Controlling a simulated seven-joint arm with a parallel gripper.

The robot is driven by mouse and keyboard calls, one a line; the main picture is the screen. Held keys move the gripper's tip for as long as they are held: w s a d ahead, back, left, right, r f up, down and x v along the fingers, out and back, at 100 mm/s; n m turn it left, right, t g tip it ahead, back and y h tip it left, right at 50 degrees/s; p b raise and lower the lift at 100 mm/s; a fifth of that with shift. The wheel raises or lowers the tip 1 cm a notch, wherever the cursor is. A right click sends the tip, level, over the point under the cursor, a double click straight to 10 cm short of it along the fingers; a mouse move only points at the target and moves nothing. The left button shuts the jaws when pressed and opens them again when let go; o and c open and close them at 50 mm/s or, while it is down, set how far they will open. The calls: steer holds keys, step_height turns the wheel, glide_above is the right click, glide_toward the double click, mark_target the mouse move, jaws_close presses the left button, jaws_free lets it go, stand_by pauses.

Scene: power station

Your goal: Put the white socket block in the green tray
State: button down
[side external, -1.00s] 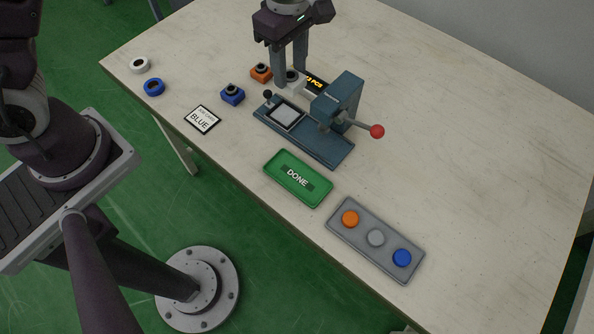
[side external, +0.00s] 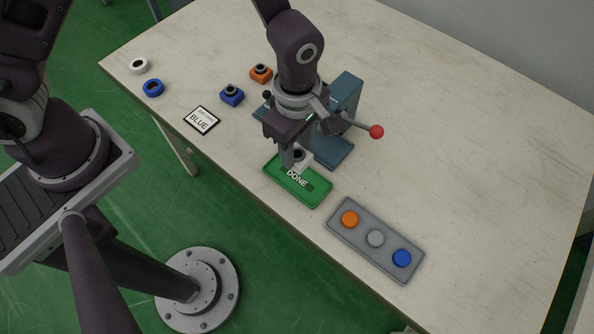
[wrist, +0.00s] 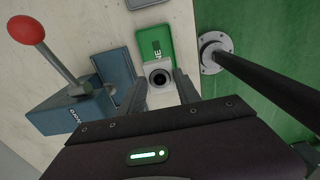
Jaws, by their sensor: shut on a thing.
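The white socket block (side external: 304,156), with a dark round socket on top, is between the fingers of my gripper (side external: 296,160). In the wrist view the block (wrist: 159,88) sits between the two fingertips (wrist: 159,92), and my gripper is shut on it. The green tray (side external: 318,197) marked DONE lies under the block; it also shows in the wrist view (wrist: 150,42). The block is over the tray's far part. I cannot tell whether it touches the tray floor.
A blue-grey press (side external: 345,92) with a red-knobbed lever (side external: 376,132) stands close behind my gripper. A grey panel (side external: 345,237) with three buttons lies to the right. Blue (side external: 232,95) and orange (side external: 261,73) blocks, a BLUE card (side external: 202,120) and two rings are left. The table's right side is clear.

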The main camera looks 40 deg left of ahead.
mark_target(297, 153)
step_height(297, 153, down, 7)
steer(key=shift+f, duration=0.2)
steer(key=c, duration=0.9)
jaws_free()
steer(key=shift+f, duration=0.1)
steer(key=shift+o, duration=0.2)
step_height(297, 153, up, 12)
steer(key=shift+r, duration=0.25)
